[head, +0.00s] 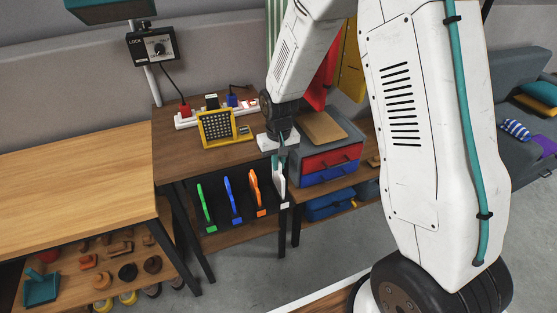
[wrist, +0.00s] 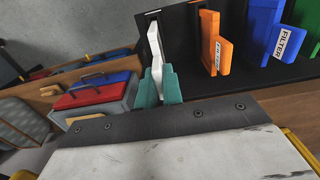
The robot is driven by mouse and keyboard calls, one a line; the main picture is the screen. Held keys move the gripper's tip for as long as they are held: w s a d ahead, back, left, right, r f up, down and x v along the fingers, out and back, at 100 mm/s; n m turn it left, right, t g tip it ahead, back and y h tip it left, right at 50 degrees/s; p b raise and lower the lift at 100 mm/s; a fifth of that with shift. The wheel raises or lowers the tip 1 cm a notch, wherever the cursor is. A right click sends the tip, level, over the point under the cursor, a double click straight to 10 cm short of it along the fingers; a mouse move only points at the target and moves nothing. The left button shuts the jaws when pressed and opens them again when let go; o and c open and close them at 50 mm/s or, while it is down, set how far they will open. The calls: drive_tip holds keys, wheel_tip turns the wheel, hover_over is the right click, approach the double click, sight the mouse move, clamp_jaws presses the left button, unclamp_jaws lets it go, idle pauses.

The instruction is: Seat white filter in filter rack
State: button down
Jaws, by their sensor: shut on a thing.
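The white filter (head: 279,174) is a thin upright plate at the right end of the black filter rack (head: 219,221). My gripper (head: 279,150) is shut on its near edge. In the wrist view the teal fingertips (wrist: 158,88) close on the white filter (wrist: 155,48) from both sides. Its far end lines up with the slot at the end of the rack (wrist: 183,38); I cannot tell how deep it sits. Green (head: 204,204), blue (head: 230,196) and orange (head: 256,189) filters stand in the rack to its left.
Stacked red and blue cases (head: 330,160) stand close right of the rack. Above the rack, the brown table (head: 180,152) carries a yellow-framed grille (head: 217,128) and a power strip (head: 187,119). A wooden workbench (head: 75,185) is at the left. Grey floor is clear in front.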

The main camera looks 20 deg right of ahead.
drive_tip(key=shift+f, duration=1.2)
drive_tip(key=c, duration=1.5)
unclamp_jaws()
drive_tip(key=shift+o, duration=0.2)
wheel_tip(320, 180, up, 8)
drive_tip(key=shift+f, duration=0.1)
drive_tip(key=shift+s, duration=0.1)
